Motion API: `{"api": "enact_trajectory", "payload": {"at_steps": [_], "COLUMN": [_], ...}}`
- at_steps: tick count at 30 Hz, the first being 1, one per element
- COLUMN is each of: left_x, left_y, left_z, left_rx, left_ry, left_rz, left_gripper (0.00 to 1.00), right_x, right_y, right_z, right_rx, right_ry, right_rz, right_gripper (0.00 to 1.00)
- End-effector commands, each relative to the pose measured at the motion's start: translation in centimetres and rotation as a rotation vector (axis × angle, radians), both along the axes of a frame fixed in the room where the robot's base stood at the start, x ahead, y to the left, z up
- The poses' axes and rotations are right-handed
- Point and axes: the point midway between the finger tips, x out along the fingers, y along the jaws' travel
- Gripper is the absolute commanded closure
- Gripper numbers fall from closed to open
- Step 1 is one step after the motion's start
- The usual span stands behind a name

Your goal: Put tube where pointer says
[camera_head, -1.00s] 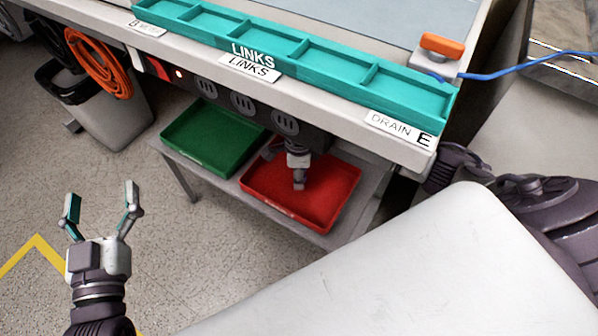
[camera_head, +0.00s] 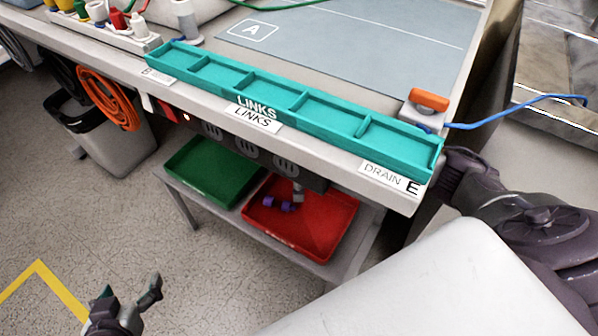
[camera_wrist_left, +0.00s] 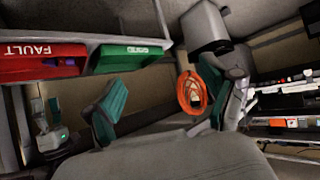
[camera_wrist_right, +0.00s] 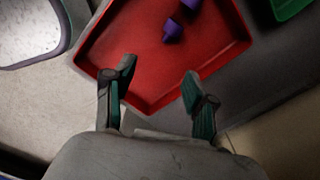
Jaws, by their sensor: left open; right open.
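Purple tube-like pieces (camera_head: 277,205) lie in the red tray (camera_head: 322,240) on the shelf under the bench. They also show in the right wrist view (camera_wrist_right: 173,30). My right gripper (camera_wrist_right: 157,90) is open and empty near the tray's edge, apart from the purple pieces. In the head view it is mostly hidden by the bench. My left gripper (camera_head: 128,292) is open and empty over the floor at lower left. It also shows open in the left wrist view (camera_wrist_left: 172,105). I cannot make out a pointer.
A green tray (camera_head: 215,172) sits left of the red one. The left wrist view shows "FAULT" on the red tray's front (camera_wrist_left: 42,60). A teal divided rack (camera_head: 290,103), labelled LINKS, runs along the bench edge. An orange-topped block (camera_head: 428,100) with a blue cable stands at its right end.

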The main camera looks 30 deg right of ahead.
Motion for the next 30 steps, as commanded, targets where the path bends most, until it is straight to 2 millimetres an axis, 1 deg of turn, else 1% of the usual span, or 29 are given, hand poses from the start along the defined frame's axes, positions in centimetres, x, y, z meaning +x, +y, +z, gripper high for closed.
{"api": "enact_trajectory", "payload": {"at_steps": [1, 3, 7, 12, 30], "left_x": [-0.6, -1.3, -2.1, -2.4, -2.3], "left_y": [0.3, 0.5, 0.8, 0.9, 0.9], "left_z": [-0.3, -1.0, -1.7, -2.0, -1.9], "left_rx": [0.01, 0.02, 0.032, 0.036, 0.034], "left_ry": [0.041, 0.088, 0.141, 0.159, 0.155], "left_rz": [0.003, 0.007, 0.01, 0.011, 0.01], "left_gripper": [0.15, 0.15, 0.15, 0.15, 0.15], "right_x": [0.0, 0.0, 0.0, 0.0, 0.0], "right_y": [0.0, 0.0, 0.0, 0.0, 0.0], "right_z": [0.9, 1.6, 2.3, 2.5, 2.4], "right_rx": [0.0, 0.0, 0.0, 0.0, 0.0], "right_ry": [-0.001, -0.001, 0.001, 0.001, 0.001], "right_rz": [0.001, 0.0, 0.0, 0.0, 0.0], "right_gripper": [0.44, 0.44, 0.44, 0.44, 0.44]}}
